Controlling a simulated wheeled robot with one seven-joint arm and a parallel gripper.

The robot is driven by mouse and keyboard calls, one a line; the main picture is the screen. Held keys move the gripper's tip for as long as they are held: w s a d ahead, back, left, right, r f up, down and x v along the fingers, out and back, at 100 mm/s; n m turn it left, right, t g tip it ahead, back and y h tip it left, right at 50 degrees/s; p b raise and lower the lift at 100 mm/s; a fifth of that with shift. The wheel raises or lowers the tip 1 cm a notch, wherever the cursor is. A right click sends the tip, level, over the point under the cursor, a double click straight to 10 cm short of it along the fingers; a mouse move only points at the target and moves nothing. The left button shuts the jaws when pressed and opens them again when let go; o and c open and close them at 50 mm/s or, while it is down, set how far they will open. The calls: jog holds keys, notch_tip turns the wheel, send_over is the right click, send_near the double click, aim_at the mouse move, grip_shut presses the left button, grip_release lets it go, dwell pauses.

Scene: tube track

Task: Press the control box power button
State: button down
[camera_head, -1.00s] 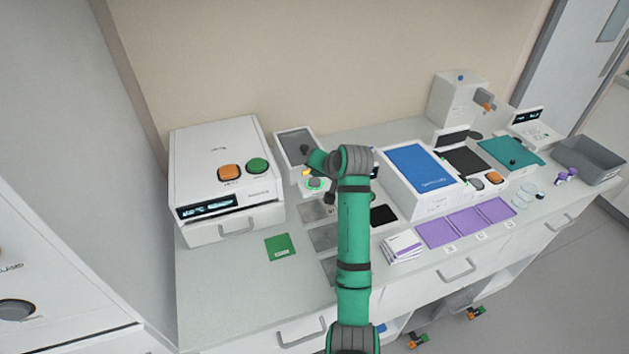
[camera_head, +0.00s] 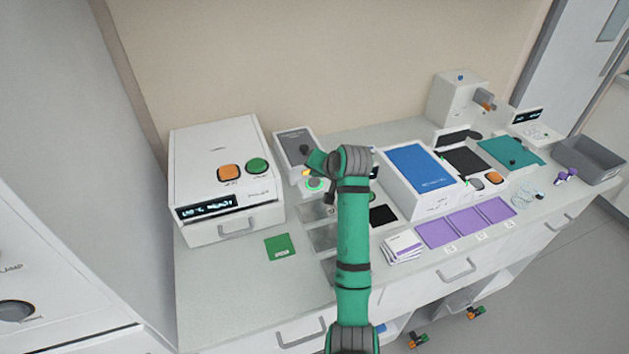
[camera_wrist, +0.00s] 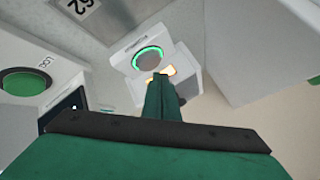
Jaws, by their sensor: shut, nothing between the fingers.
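A large white machine (camera_head: 215,150) with orange and green buttons stands left. A blue-topped box (camera_head: 420,166) stands close on the right. A green card (camera_head: 280,247) lies in front, with purple mats (camera_head: 465,222) to the right. The counter's front left is clear.

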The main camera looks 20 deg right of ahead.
aim_at(316, 184)
jog(key=shift+s+f, duration=0.1)
jog(key=shift+f, duration=0.25)
jog(key=shift+f, duration=0.55)
dwell(0.8)
jog(key=shift+r, duration=1)
jog(key=shift+r, duration=0.1)
jog(key=shift+r, duration=2.9)
